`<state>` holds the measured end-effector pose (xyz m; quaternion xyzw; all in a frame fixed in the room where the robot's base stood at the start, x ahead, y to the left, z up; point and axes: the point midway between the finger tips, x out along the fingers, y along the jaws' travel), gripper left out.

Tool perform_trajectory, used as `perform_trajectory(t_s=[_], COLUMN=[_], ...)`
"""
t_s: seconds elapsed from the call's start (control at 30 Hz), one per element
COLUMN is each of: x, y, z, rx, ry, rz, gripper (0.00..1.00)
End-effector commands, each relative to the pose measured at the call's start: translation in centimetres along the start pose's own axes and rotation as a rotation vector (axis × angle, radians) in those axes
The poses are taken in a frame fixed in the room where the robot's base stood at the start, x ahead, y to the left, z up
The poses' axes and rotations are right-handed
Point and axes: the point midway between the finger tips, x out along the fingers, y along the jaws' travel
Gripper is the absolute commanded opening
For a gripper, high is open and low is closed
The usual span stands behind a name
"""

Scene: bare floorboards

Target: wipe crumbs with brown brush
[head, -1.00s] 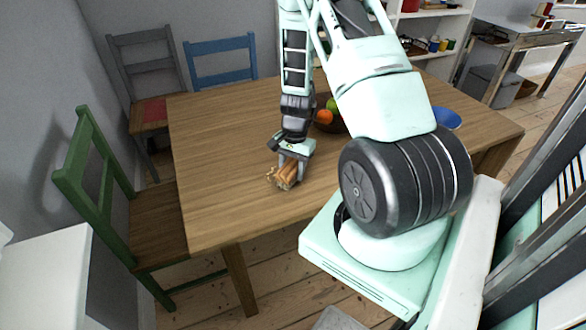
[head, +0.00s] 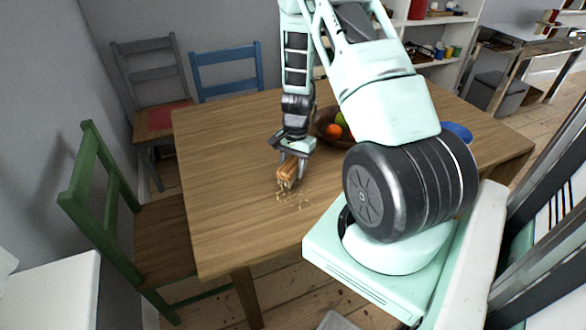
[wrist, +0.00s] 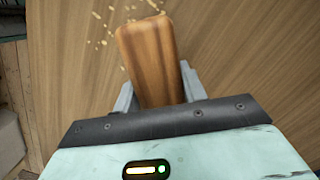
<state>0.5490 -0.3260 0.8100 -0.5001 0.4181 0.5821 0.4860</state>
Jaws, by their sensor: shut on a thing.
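The brown brush (head: 286,173) has a wooden back and is in my gripper (head: 291,160), low over the table near its front edge. In the wrist view the brush (wrist: 153,60) sits between the two grey fingers of my gripper (wrist: 157,88), which are shut on it. Pale crumbs (head: 298,197) lie scattered on the wooden table (head: 225,150), around and in front of the brush. In the wrist view several crumbs (wrist: 97,14) show beyond and left of the brush tip. I cannot tell whether the bristles touch the table.
A brown bowl (head: 322,127) with fruit stands behind my gripper, and a blue dish (head: 457,131) lies at the table's right. A green chair (head: 100,200), a grey chair (head: 150,75) and a blue chair (head: 226,70) stand around the table. The table's left half is clear.

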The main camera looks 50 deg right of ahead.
Motion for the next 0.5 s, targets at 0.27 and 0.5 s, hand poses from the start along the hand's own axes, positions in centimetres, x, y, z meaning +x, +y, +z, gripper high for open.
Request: perform_trajectory(t_s=[0.27,0.5], x=[-3.0,-4.9], y=[-0.3,-0.5], z=[0.3,0.5], rx=[-0.006,-0.009], ry=[0.001,0.0], rz=[0.0,0.001], gripper=[0.13,0.13])
